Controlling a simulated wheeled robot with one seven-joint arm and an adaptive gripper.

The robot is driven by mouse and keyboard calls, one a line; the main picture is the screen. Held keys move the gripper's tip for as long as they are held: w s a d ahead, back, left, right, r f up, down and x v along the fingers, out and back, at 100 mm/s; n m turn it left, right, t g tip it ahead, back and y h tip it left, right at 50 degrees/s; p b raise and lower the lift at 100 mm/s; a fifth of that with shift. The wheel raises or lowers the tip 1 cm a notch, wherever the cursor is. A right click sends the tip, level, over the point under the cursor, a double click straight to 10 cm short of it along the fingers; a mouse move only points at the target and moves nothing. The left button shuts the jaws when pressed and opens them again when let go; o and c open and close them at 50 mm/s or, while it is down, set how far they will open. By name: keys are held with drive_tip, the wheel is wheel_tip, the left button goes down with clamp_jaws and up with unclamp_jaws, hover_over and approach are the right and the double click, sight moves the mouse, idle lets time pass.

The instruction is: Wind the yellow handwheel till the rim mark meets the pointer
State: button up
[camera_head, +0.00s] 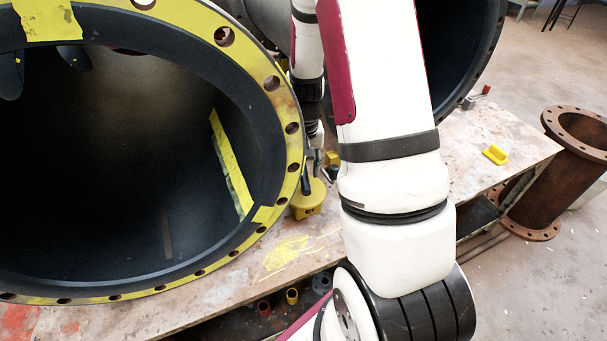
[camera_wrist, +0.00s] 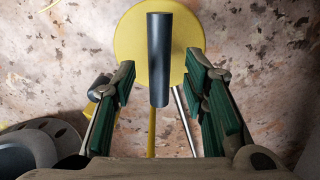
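The yellow handwheel (camera_head: 308,203) stands on the table beside the big yellow-flanged pipe, partly hidden by my arm in the head view. In the wrist view the yellow disc (camera_wrist: 131,45) lies beyond my fingers, with a dark cylindrical handle (camera_wrist: 158,60) standing out from it toward the camera. My gripper (camera_wrist: 161,78) is open, its green-padded fingers on either side of the handle with a gap on each side. A thin silver rod (camera_wrist: 185,120) shows below the disc; I cannot tell whether it is the pointer. I cannot make out a rim mark.
The large dark-lined pipe with a yellow flange (camera_head: 292,105) stands close left of the handwheel. Another dark-lined pipe (camera_head: 455,45) is behind my arm. A yellow block (camera_head: 495,154) lies on the table's right part. A rusty flanged pipe (camera_head: 563,180) stands on the floor at right.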

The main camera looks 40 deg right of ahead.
drive_tip(key=shift+f, duration=0.95)
clamp_jaws()
drive_tip(key=shift+n, duration=0.4)
